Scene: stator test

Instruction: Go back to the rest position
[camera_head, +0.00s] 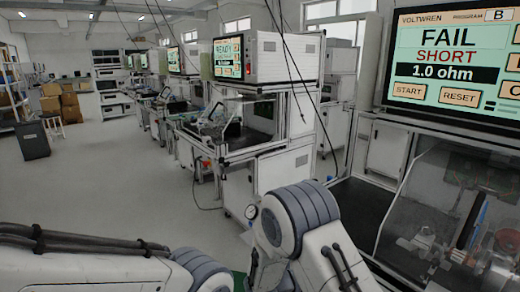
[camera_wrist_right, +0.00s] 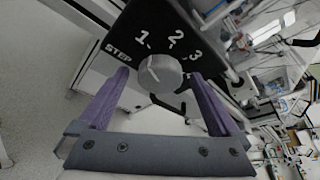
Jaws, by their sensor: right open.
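My right gripper (camera_wrist_right: 158,77) shows in the right wrist view with its two purple fingers spread apart. A round grey knob (camera_wrist_right: 164,73) appears between the fingertips, and I cannot tell whether either finger touches it. The knob sits on a black panel (camera_wrist_right: 124,42) marked STEP, 1, 2 and 3. I cannot clearly read the knob's setting. In the head view my right arm (camera_head: 300,215) rises at the bottom middle and my left arm (camera_head: 90,265) lies along the bottom left. Neither gripper's fingers show there, and my left gripper is out of sight.
A tester screen (camera_head: 450,60) at the right reads FAIL, SHORT, 1.0 ohm. Below it is a clear-walled enclosure (camera_head: 440,190) with metal parts inside. A neighbouring station's screen (camera_head: 228,57) reads READY. Grey floor (camera_head: 100,180) is open at the left.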

